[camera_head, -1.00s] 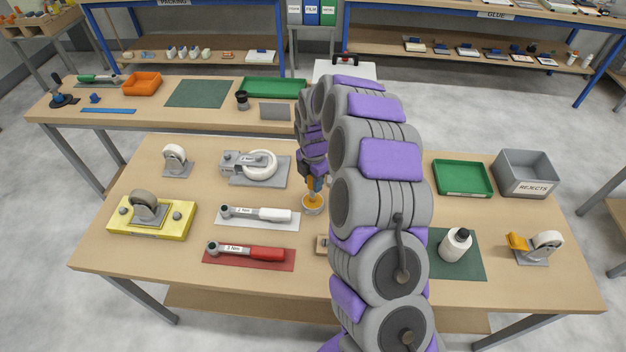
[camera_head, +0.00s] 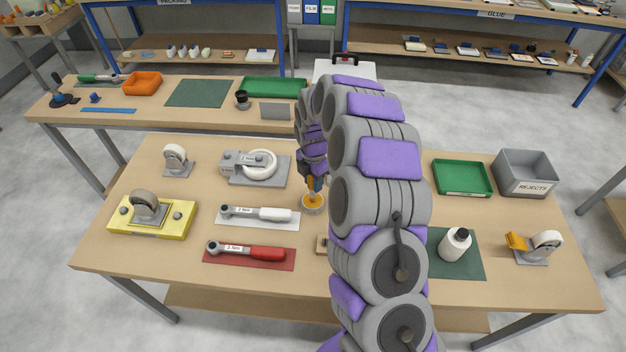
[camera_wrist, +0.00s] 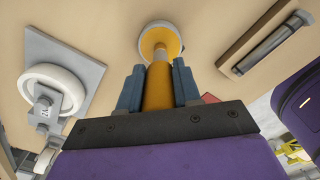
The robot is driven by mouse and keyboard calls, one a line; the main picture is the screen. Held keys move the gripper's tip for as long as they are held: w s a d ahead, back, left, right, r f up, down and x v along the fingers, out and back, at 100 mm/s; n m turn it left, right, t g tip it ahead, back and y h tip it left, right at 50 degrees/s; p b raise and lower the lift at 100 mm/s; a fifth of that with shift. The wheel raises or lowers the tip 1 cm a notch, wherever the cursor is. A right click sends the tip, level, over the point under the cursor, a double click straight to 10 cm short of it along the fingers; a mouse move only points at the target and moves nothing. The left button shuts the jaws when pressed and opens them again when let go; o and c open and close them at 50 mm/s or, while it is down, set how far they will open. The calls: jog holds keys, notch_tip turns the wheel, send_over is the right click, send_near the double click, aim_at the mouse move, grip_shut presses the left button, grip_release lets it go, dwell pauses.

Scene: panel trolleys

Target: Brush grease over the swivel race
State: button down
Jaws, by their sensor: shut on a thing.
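My gripper (camera_head: 313,184) is shut on a brush with a yellow-orange handle (camera_wrist: 158,88), which stands between the blue fingers in the wrist view. The brush points down into a small round pot of amber grease (camera_head: 313,207); the pot's pale rim shows in the wrist view (camera_wrist: 147,46). The bristles are hidden. A caster with a white wheel (camera_head: 261,165) lies on its side on a grey plate, left of and behind the pot. It also shows at the left in the wrist view (camera_wrist: 53,86). I cannot clearly make out its swivel race.
Two torque wrenches, white (camera_head: 268,214) and red (camera_head: 262,252), lie left of the pot. A yellow fixture (camera_head: 178,222) holds another caster. Right of my arm are a white bottle (camera_head: 455,246), green tray (camera_head: 463,192), rejects bin (camera_head: 526,188) and a caster (camera_head: 540,246).

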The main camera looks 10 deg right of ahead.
jog(key=shift+r+p, duration=1.55)
jog(key=shift+r, duration=1.95)
